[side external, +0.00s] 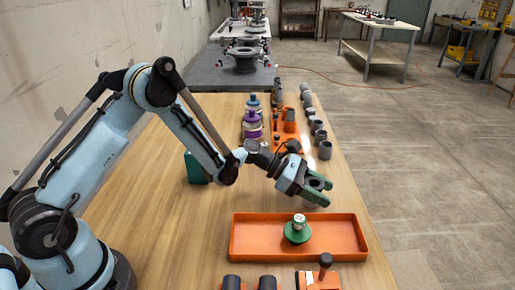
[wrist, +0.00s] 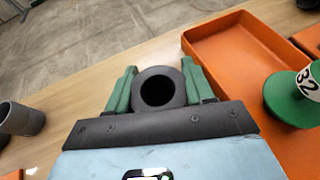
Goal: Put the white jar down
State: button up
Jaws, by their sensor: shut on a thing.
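My gripper (side external: 320,191) is above the wooden table, just behind the orange tray in the side view. In the wrist view its two green fingers (wrist: 159,72) are closed on either side of a thing with a dark, round, hollow top, which I take to be the white jar (wrist: 158,104). In the side view the jar's dark top (side external: 316,184) shows between the fingers, with a pale patch just below. Most of its body is hidden, and I cannot tell whether its base touches the table.
The orange tray (side external: 245,247) holds a green piece with a white top (side external: 297,232). Purple-banded jars (side external: 252,125), an orange rack (side external: 285,133) and several grey pipe fittings (side external: 324,149) stand farther back. A teal block (side external: 193,167) is at left. The table's right edge is close to my gripper.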

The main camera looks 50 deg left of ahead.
jog(key=shift+f, duration=0.1)
jog(key=o, duration=1.1)
jog(key=shift+c, duration=0.2)
